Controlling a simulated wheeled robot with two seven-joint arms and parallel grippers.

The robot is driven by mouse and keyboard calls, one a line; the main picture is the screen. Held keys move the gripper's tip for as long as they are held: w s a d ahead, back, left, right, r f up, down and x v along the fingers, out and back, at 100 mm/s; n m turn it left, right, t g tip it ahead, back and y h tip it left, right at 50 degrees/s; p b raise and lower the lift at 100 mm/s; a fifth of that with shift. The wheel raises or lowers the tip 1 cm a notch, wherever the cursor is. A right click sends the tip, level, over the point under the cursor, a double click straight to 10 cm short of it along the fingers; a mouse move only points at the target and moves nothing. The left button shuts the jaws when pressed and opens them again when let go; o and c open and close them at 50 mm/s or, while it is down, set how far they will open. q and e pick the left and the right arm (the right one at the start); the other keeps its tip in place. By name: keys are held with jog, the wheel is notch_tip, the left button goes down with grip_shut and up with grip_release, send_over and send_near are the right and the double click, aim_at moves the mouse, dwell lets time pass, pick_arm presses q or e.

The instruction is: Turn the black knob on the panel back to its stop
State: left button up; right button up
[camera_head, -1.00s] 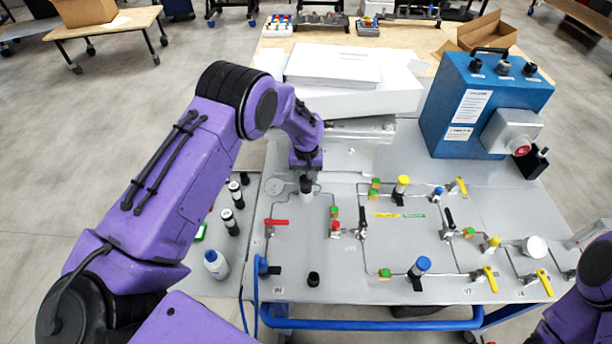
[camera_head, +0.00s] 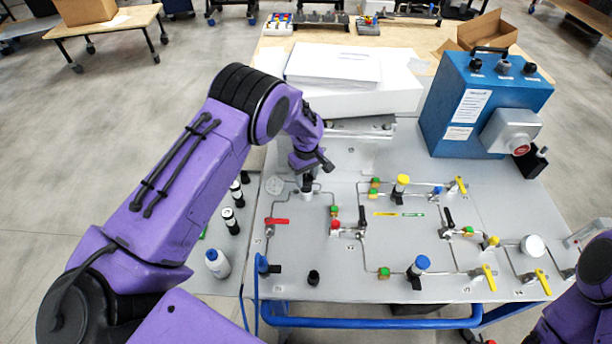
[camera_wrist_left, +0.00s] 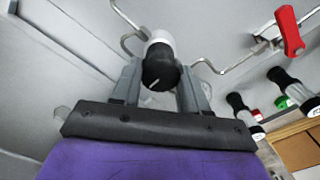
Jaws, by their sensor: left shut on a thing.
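The black knob (camera_wrist_left: 161,68) shows in the left wrist view, with a white line on its cap and a white body behind it. My left gripper (camera_wrist_left: 160,82) has one finger on each side of the knob and is shut on it. In the head view the left gripper (camera_head: 308,172) points down at the upper left of the grey panel (camera_head: 350,270). There the fingers and wrist hide most of the knob, and a white part shows just below them.
A red-handled valve (camera_head: 276,221) is close below the left gripper. Black-and-white cylinders (camera_head: 231,222) and a white bottle (camera_head: 217,263) stand left of the panel. White boxes (camera_head: 345,95) lie behind it. A blue case (camera_head: 485,105) stands at the back right.

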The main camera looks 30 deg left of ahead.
aim_at(307, 178)
dwell(0.4)
pick_arm(q)
jog(key=o, duration=1.1)
jog(key=shift+c, duration=0.2)
jog(key=shift+r, duration=0.15)
notch_tip(307, 178, up, 10)
jog(key=b, duration=0.3)
jog(key=shift+r, duration=0.15)
